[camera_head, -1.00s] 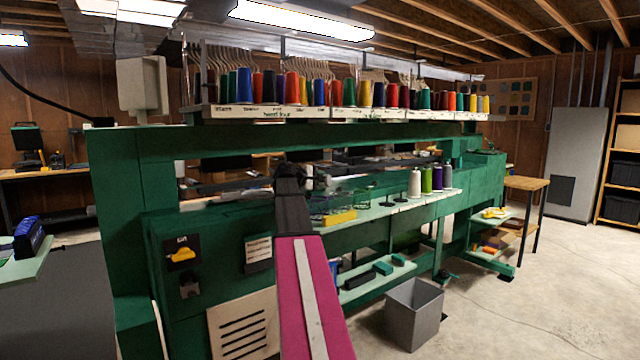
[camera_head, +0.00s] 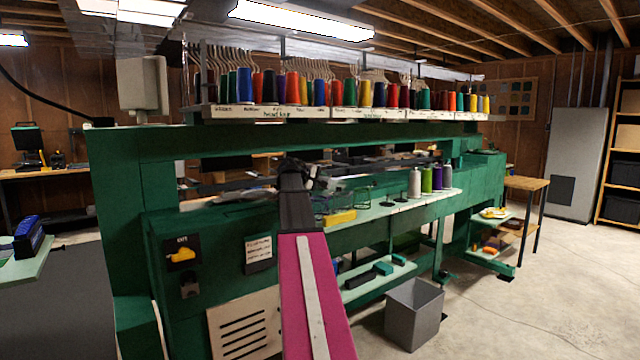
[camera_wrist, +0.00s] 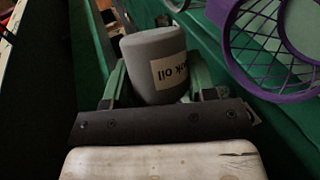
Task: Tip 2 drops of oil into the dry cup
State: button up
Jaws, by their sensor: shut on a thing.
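In the wrist view my gripper (camera_wrist: 160,88) is shut on a grey oil bottle (camera_wrist: 153,52), with a green finger on either side of it. The bottle has a pale label, upside down in this view, that ends in "ck oil". In the head view my arm reaches toward the green machine (camera_head: 120,190), and its dark end largely hides the gripper and bottle. I cannot make out the dry cup in either view.
A purple mesh basket (camera_wrist: 270,45) is close right of the bottle in the wrist view. The machine's shelf holds several thread cones (camera_head: 426,180) and a yellow block (camera_head: 339,217). A grey bin (camera_head: 413,313) stands on the floor. The floor at right is mostly clear.

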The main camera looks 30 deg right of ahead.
aim_at(329, 179)
jog(key=shift+m+t+y, duration=0.3)
jog(key=shift+m+y, duration=0.1)
jog(key=shift+m, duration=0.2)
jog(key=shift+s+d+r+m+t+y, duration=0.1)
jog(key=shift+s+r+m+t+y, duration=0.2)
jog(key=shift+s, duration=0.65)
jog(key=shift+s+r+m+t+y, duration=0.25)
jog(key=shift+s+r+m+t, duration=0.15)
jog(key=shift+s, duration=0.6)
jog(key=shift+s+d+r+m+t+y, duration=0.1)
jog(key=shift+s+r+m+t+y, duration=0.25)
jog(key=shift+s, duration=0.6)
jog(key=shift+s+r+m+t, duration=0.2)
jog(key=shift+s+m+t, duration=0.1)
jog(key=shift+s, duration=0.25)
jog(key=shift+s+r+m+t, duration=0.15)
jog(key=shift+s+r+m, duration=0.1)
jog(key=shift+s, duration=0.25)
jog(key=shift+s, duration=0.15)
